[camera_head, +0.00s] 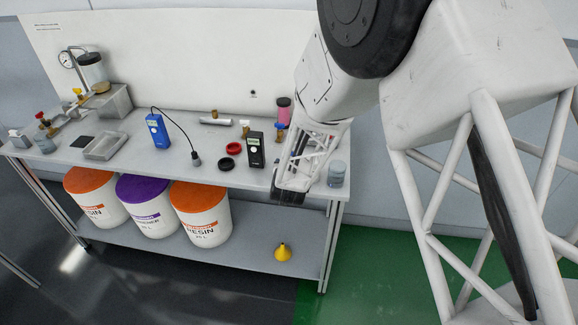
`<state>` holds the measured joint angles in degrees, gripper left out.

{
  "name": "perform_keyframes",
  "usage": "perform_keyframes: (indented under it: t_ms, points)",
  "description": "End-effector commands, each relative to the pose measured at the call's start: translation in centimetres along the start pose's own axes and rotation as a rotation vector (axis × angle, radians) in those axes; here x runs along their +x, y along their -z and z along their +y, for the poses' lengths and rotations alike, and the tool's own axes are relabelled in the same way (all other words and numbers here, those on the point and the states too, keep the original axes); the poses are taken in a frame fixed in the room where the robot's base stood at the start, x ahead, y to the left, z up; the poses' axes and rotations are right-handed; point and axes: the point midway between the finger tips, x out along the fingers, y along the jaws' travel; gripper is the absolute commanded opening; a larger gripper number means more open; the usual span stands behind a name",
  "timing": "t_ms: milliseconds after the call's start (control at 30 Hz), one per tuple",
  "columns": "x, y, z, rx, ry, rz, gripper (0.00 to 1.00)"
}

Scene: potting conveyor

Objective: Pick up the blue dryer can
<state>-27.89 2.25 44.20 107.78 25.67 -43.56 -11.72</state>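A small grey-blue can or jar (337,174) stands upright at the right end of the bench top; it is the closest match I see to a blue dryer can, but I cannot read any label. My gripper (288,195) points down just left of it, apart from it, in front of the bench's front edge. Its dark fingertips are small and seen from the side, so I cannot tell whether they are open or shut, or whether anything is between them. My arm's white frame hides part of the bench top behind it.
Left of my gripper on the bench (185,157) are a black meter (256,149), red and black lids and a blue meter (157,131) with a cable. A pink-topped jar (284,111) stands behind my gripper. Resin buckets (201,216) and a yellow funnel (283,252) sit on the lower shelf.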

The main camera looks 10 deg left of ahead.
Motion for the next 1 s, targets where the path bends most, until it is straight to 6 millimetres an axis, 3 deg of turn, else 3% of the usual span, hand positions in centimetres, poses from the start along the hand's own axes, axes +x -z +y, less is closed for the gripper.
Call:
perform_keyframes:
  t_ms: [267, 533, 1000]
  points:
    - [-0.01, -0.01, 0.00, 0.000, 0.000, 0.000, 0.67]
    - [-0.01, -0.01, 0.00, 0.000, 0.000, 0.000, 0.29]
    - [-0.23, 0.62, -0.01, 0.001, 0.000, 0.001, 0.28]
